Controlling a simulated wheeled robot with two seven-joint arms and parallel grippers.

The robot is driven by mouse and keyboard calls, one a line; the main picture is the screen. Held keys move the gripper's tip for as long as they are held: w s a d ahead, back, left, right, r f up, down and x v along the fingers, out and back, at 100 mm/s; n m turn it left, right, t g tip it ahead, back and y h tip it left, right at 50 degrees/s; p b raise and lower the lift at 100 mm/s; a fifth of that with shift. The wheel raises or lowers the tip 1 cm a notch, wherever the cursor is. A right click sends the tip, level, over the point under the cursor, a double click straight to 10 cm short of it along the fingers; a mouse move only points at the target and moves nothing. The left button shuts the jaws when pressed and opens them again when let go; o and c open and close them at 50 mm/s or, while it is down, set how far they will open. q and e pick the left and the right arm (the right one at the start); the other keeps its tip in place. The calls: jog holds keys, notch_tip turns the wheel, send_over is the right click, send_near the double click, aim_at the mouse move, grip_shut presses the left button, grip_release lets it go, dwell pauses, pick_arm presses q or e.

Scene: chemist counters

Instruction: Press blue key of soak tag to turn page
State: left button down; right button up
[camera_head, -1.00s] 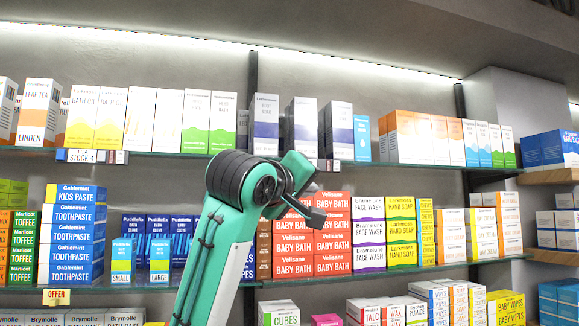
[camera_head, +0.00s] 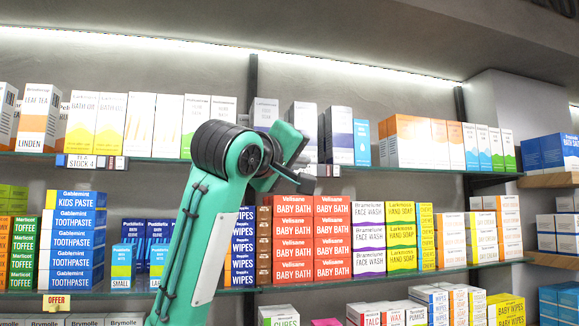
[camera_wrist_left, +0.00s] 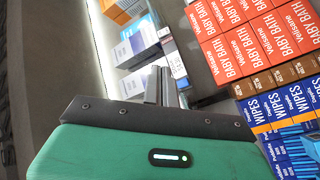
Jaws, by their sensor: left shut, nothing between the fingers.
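The soak tag (camera_wrist_left: 176,64) shows in the left wrist view as a small white label on the upper shelf's front edge. In the head view part of it (camera_head: 327,170) shows just right of my left gripper; the rest is hidden. My left gripper (camera_head: 298,182) is shut and empty, in front of the upper shelf edge, close to the tag. In the left wrist view its fingers (camera_wrist_left: 157,84) lie just left of the tag; contact cannot be told. My right gripper is not in view.
Purple-and-white boxes (camera_head: 338,135) stand above the soak tag.

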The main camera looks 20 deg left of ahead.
pick_arm(q)
jog(key=w+a+p, duration=0.1)
jog(key=w+a, duration=0.2)
jog(key=w, duration=0.2)
jog(key=shift+w+a, duration=0.35)
jog(key=shift+a, duration=0.05)
dwell(1.0)
dwell(0.8)
jog(key=shift+w+a, duration=0.3)
jog(key=shift+w, duration=0.05)
